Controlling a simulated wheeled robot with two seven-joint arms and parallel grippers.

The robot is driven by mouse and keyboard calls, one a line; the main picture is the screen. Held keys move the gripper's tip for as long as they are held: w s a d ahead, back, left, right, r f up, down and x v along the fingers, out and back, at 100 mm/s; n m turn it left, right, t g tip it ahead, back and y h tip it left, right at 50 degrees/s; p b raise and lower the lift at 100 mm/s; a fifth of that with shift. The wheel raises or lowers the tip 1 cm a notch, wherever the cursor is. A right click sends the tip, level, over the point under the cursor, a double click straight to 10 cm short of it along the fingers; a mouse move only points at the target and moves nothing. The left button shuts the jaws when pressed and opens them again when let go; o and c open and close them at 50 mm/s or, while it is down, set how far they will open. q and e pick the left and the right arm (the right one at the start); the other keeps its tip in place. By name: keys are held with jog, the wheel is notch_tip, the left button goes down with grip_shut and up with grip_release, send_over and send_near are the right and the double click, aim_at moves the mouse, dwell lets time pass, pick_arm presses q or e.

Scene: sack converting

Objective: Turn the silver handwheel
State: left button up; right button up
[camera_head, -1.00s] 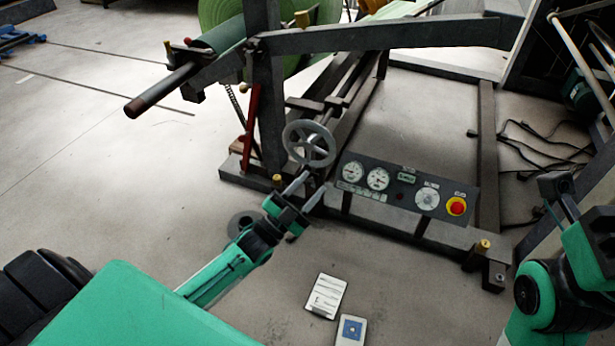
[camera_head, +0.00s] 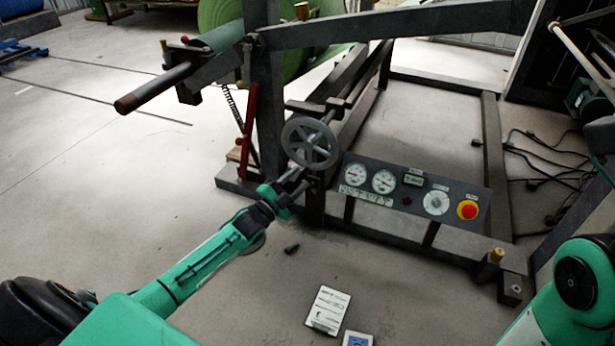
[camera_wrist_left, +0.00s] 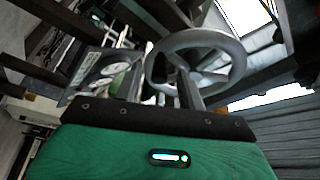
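The silver handwheel (camera_head: 310,142) is a spoked metal ring on the machine frame, just left of the gauge panel, in the head view. My left gripper (camera_head: 293,181) is at its lower left, with its two fingers apart and pointing up toward the rim. In the left wrist view the handwheel (camera_wrist_left: 203,38) stands beyond the fingers, and one finger overlaps its lower part. I cannot tell whether the fingers touch it. Nothing shows gripped between them. My right gripper is out of view; only part of that arm shows at the lower right.
The panel (camera_head: 410,193) with gauges and a red button (camera_head: 467,210) is right of the wheel. A red lever (camera_head: 249,125) and a dark upright post (camera_head: 268,100) stand to its left. A white card (camera_head: 328,310) lies on the floor.

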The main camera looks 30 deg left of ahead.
aim_at(309, 169)
pick_arm(q)
jog(key=shift+b+x, duration=1)
jog(key=shift+x, duration=1.5)
jog(key=shift+r, duration=0.1)
grip_shut()
